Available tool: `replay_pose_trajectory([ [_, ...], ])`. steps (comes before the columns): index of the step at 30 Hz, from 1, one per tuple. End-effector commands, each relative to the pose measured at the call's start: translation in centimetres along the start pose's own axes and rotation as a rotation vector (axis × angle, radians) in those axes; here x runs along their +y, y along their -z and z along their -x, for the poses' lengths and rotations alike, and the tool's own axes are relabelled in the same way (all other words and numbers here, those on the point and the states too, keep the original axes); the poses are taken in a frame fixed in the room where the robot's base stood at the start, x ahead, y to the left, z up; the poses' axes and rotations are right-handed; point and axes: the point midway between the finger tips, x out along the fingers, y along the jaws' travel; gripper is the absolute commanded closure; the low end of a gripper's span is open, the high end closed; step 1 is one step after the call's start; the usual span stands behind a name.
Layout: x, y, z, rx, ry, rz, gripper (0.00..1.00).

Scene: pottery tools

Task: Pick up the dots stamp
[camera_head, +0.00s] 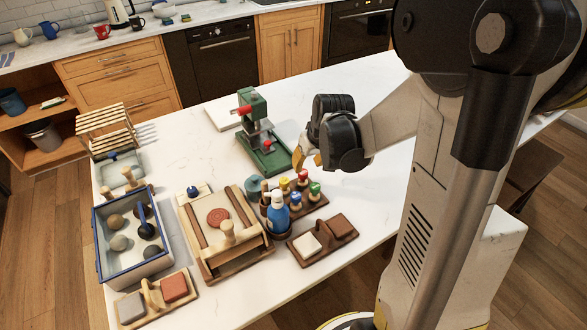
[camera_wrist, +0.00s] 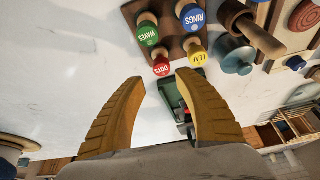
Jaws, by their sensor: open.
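The dots stamp (camera_wrist: 161,68) has a red top marked DOTS and stands at one corner of a brown wooden stamp holder (camera_wrist: 171,45). In the head view the red stamp (camera_head: 303,177) is at the holder's far right corner. Beside it are the yellow leaf stamp (camera_wrist: 197,55), the green waves stamp (camera_wrist: 148,36) and the blue rings stamp (camera_wrist: 193,17). My gripper (camera_wrist: 159,77) is open and empty. In the wrist view the red top shows just beyond the gap between its fingertips. In the head view my gripper (camera_head: 310,160) is above and beyond the holder.
A green press (camera_head: 262,140) with a red handle stands close left of my gripper. A slab roller frame (camera_head: 220,225) and a blue-rimmed tray (camera_head: 130,240) lie farther left. The counter's right side is clear.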

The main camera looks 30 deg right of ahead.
Motion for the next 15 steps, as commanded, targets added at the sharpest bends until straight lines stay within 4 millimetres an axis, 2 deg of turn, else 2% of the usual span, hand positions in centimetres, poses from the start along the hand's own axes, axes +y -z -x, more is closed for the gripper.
replay_pose_trajectory([
  [1, 0.0, 0.0, -1.1, 0.0, 0.0, 0.001, 0.61],
  [8, -0.1, -0.1, -3.2, 0.0, 0.0, 0.0, 0.61],
  [15, -0.3, -0.7, -6.9, 0.001, 0.0, 0.0, 0.61],
])
